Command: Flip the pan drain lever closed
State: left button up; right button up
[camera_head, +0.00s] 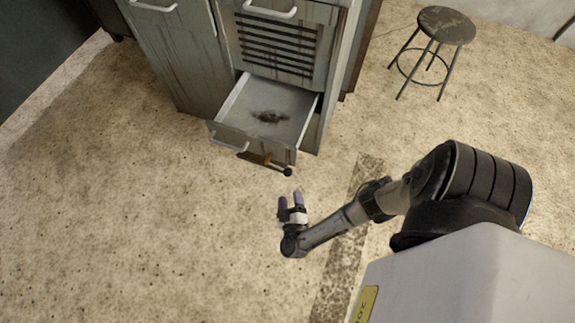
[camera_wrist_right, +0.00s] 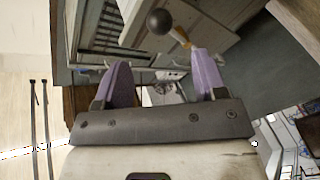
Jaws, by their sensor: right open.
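The drain lever (camera_head: 264,161) is on the front of the pulled-out pan (camera_head: 228,131), low on the grey cabinet. It has a brass-coloured arm and a dark ball knob (camera_head: 287,172) at its right end. In the right wrist view the ball knob (camera_wrist_right: 159,21) shows large, with the brass arm (camera_wrist_right: 181,38) running down and right from it. My right gripper (camera_head: 290,200) is open and empty, just below the knob and apart from it in the head view. Its purple fingers (camera_wrist_right: 173,80) point toward the lever in the wrist view. My left gripper is not in view.
The grey cabinet (camera_head: 170,55) with handles and a slatted panel (camera_head: 278,42) stands behind the pan. A round stool (camera_head: 446,25) stands at the upper right. The speckled floor in front and to the left is clear.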

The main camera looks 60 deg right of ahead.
aim_at(288, 176)
jog(key=b+x, duration=0.2)
jog(key=x, duration=0.7)
jog(key=shift+f, duration=0.1)
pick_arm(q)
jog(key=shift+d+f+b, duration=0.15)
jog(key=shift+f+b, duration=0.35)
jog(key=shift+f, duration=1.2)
pick_arm(e)
jog(key=shift+x, duration=0.9)
jog(key=shift+c, duration=0.5)
